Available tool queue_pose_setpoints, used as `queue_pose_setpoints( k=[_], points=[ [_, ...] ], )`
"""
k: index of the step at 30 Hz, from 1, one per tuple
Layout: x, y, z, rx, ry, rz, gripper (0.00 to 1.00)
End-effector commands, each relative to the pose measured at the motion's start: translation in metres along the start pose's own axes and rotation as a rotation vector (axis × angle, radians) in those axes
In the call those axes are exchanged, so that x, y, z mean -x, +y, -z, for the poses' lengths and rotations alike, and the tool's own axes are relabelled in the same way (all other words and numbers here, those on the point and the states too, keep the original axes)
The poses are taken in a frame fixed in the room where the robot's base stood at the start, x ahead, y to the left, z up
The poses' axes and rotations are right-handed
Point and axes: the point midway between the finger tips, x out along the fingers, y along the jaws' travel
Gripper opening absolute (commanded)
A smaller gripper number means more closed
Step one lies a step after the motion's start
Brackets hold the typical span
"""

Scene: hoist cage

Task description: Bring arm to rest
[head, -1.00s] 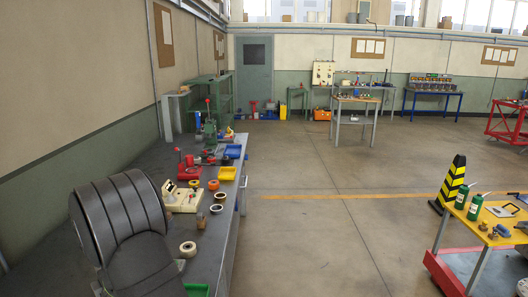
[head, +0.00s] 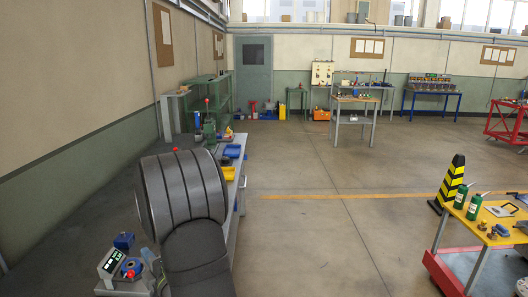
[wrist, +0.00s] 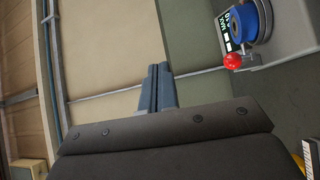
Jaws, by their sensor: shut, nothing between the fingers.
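My gripper (wrist: 160,72) shows in the wrist view with its two blue-grey fingers together and nothing between them. The tan and green wall is behind the fingers. In the head view my dark arm stands over the near end of the grey workbench (head: 125,190), and my gripper is hidden there. A grey device with a display, a blue part and a red knob (head: 118,268) sits left of my arm. It also shows at the upper right of the wrist view (wrist: 268,30), apart from the fingers.
A small blue box (head: 123,241) stands behind the device. Yellow (head: 228,173) and blue (head: 232,151) bins lie farther along the bench. A yellow table (head: 487,232) and a striped black-and-yellow cone (head: 452,183) stand at right. The floor between is clear.

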Motion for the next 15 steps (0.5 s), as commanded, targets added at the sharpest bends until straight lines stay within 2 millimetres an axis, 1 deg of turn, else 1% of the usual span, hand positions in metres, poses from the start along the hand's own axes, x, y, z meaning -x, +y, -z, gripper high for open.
queue_pose_setpoints(
  k=[1,3,9,10,15],
  points=[
    [0.004,0.006,-0.006,0.002,-0.003,-0.002,0.0],
    [0.009,0.013,-0.013,0.002,-0.003,-0.001,0.0],
    [0.022,0.029,-0.029,0.002,-0.002,0.0,0.0],
    [0.018,0.023,-0.023,-0.001,0.003,0.004,0.0],
    [0.005,0.006,-0.006,-0.002,0.005,0.004,0.0]
  ],
)
